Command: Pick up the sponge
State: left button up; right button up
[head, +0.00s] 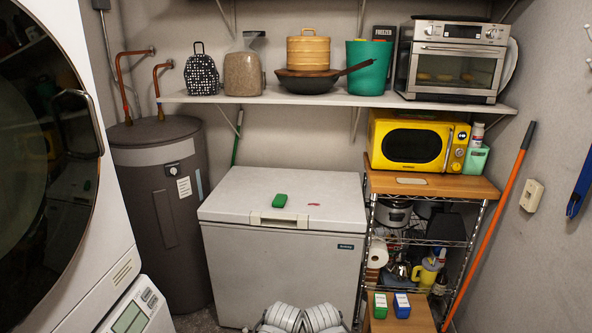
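A small green block that looks like the sponge (280,200) lies flat on the lid of the white chest freezer (230,205), near its front edge and just behind the handle. Nothing touches it from above. Neither of my grippers can be made out. Only rounded white and grey parts of my own body show at the bottom middle, in front of the freezer.
A small red item lies right of the sponge. A water heater (160,215) stands left of the freezer, a wire rack with a yellow microwave (417,142) right. A loaded shelf (270,98) hangs above. A wooden stool (410,321) holds small green and blue boxes.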

aim_at(279, 201)
jog(key=i, duration=1.65)
